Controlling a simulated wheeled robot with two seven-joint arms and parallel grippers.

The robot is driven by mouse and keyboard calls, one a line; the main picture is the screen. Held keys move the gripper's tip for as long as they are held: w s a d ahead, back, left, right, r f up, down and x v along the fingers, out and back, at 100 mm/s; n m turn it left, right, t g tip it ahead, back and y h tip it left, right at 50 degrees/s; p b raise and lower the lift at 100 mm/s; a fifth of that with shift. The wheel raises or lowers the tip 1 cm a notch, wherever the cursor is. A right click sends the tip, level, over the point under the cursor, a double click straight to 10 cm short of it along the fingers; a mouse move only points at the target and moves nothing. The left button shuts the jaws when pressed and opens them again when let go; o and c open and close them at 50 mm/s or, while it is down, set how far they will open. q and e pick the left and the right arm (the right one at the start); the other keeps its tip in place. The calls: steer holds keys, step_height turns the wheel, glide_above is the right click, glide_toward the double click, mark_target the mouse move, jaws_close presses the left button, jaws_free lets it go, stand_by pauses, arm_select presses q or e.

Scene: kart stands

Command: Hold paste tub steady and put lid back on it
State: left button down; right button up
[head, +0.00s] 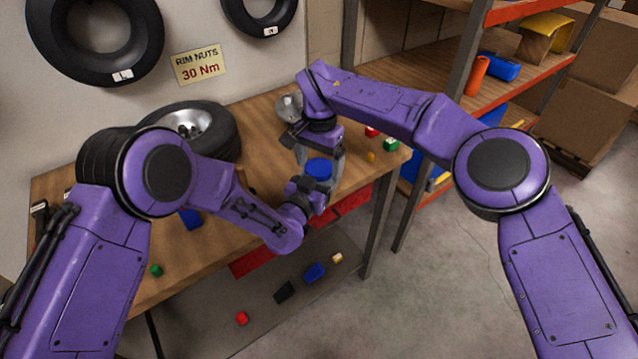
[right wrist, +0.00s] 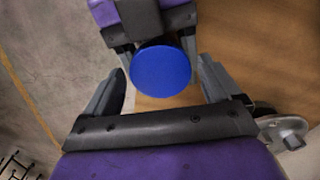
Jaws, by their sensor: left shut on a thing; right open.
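The blue round lid (head: 319,168) lies flat at the top of the paste tub, near the front right of the workbench. It shows as a full blue disc in the right wrist view (right wrist: 161,71). The tub's body is mostly hidden below the lid and by my left gripper (head: 318,190). My left gripper is shut on the tub from the front left. My right gripper (head: 320,162) is open and points down from above, with one finger on each side of the lid and gaps visible to both in the wrist view. I cannot tell whether the lid is fully seated.
The wooden workbench (head: 120,240) carries a wheel with a tyre (head: 195,125) at the back left and a silver metal part (head: 289,107) behind my right gripper. Small coloured blocks, including a green one (head: 391,144), lie to the right. A metal shelf (head: 463,60) stands close on the right.

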steer(key=c, duration=1.1)
steer(key=m, duration=0.3)
steer(key=o, duration=1.2)
steer(key=shift+r, duration=0.1)
step_height(320, 180, up, 4)
steer(key=shift+r, duration=0.15)
